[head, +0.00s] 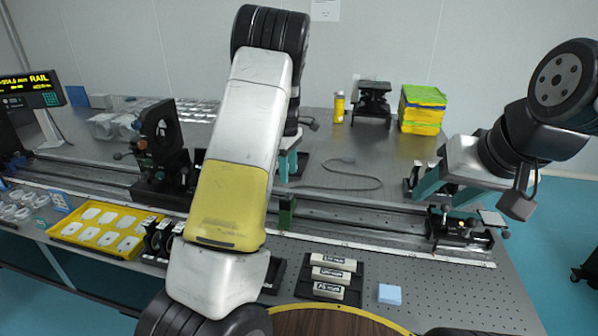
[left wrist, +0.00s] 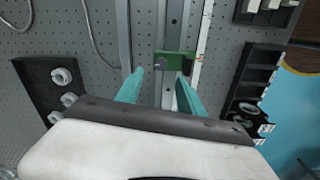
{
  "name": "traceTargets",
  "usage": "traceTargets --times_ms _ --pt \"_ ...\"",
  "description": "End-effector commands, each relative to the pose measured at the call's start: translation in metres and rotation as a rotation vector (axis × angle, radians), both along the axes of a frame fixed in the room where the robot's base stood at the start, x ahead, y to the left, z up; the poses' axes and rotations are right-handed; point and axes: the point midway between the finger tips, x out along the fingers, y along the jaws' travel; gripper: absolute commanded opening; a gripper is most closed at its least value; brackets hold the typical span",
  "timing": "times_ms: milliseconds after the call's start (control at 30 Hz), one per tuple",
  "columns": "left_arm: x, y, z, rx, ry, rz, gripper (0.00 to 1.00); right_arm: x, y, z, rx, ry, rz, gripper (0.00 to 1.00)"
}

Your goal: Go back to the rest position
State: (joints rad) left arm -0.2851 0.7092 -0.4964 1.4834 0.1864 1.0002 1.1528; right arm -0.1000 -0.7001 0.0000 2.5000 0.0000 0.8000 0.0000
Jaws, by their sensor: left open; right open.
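My left gripper (head: 288,164) is mostly hidden behind my own white and yellow arm in the head view. In the left wrist view its two teal fingers (left wrist: 159,90) stand apart with nothing held between them. A small green block on the rail (left wrist: 175,62) lies just beyond the fingertips; it also shows in the head view (head: 287,211). My right gripper (head: 444,189) is at the right, above the rail's right end, with its teal fingers apart. A black carriage (head: 460,232) with a small plate sits on the rail just below it; whether they touch is unclear.
The long rail (head: 350,222) crosses the perforated table. A dark optic mount (head: 160,142) stands at left, behind a yellow tray (head: 100,228). A black holder with labelled blocks (head: 331,279) and a blue block (head: 389,294) lie in front. Yellow-green boxes (head: 422,110) stand at the back.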

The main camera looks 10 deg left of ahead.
Motion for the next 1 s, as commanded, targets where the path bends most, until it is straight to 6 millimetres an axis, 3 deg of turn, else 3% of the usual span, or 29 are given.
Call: traceTargets --times_ms 300,467,567,800,1000 --pt "-0.001 0.0 0.002 -0.002 -0.002 -0.002 0.46 0.0 0.0 0.0 0.0 0.0 0.0 0.55" --pt "-0.016 -0.001 0.029 -0.041 -0.033 -0.065 0.46 0.0 0.0 0.0 0.0 0.0 0.0 0.55" --pt "-0.038 -0.004 0.062 -0.081 -0.081 -0.163 0.46 0.0 0.0 0.0 0.0 0.0 0.0 0.55" --pt "-0.115 -0.017 0.139 -0.137 -0.238 -0.483 0.46 0.0 0.0 0.0 0.0 0.0 0.0 0.55" --pt "-0.188 -0.031 0.183 -0.101 -0.379 -0.772 0.46 0.0 0.0 0.0 0.0 0.0 0.0 0.55"
